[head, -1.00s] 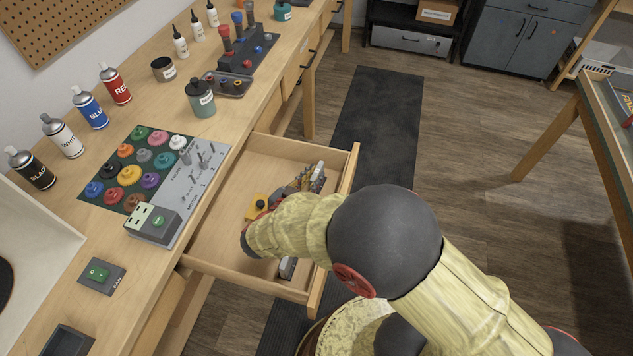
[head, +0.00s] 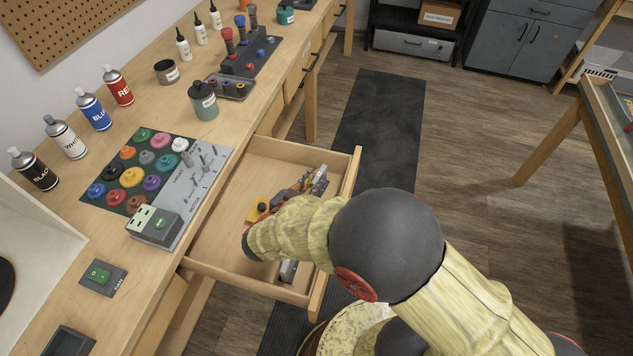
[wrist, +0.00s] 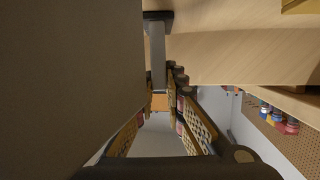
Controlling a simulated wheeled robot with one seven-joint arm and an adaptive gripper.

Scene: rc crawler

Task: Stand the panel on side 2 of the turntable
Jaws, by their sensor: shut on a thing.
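My gripper (wrist: 158,82) shows in the wrist view with its tan lattice fingers closed around a narrow grey piece (wrist: 157,52). That piece has a dark cap at its upper end. I cannot tell whether it is the panel. In the head view, my gripper (head: 312,182) is over the open drawer (head: 235,205), close to its front board, partly hidden by my arm. A dark round disc (head: 4,285) inside a white-walled booth is cut off at the left edge. It may be the turntable, but no side number is readable.
A yellow item (head: 257,208) lies in the drawer. A grey object (head: 288,270) shows beside my arm. A large grey-brown surface (wrist: 65,75) fills the wrist view's left.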

